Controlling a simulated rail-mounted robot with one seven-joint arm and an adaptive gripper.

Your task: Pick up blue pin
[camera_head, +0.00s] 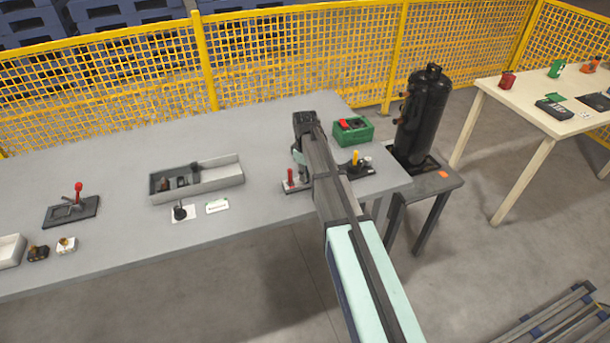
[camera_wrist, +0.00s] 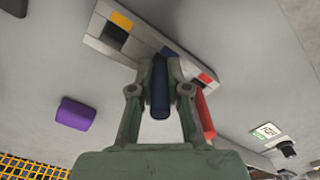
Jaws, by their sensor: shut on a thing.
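The blue pin (camera_wrist: 160,90) stands between the two fingers of my gripper (camera_wrist: 160,86) in the wrist view, and the gripper is shut on it. Behind it is a pale board (camera_wrist: 140,40) with yellow, blue and red marked squares. The pin's far end is at the blue square; I cannot tell whether it is still in the board. A red pin (camera_wrist: 205,115) stands beside the right finger. In the head view my gripper (camera_head: 301,170) is low over the table, next to the red pin (camera_head: 291,176). The blue pin is hidden there.
A purple cylinder (camera_wrist: 77,113) lies left of the gripper in the wrist view. In the head view, a green crate (camera_head: 354,136) and a black fixture with a yellow part (camera_head: 356,170) are close on the right. A grey tray (camera_head: 215,185) is at left. A black tank (camera_head: 423,115) stands further right.

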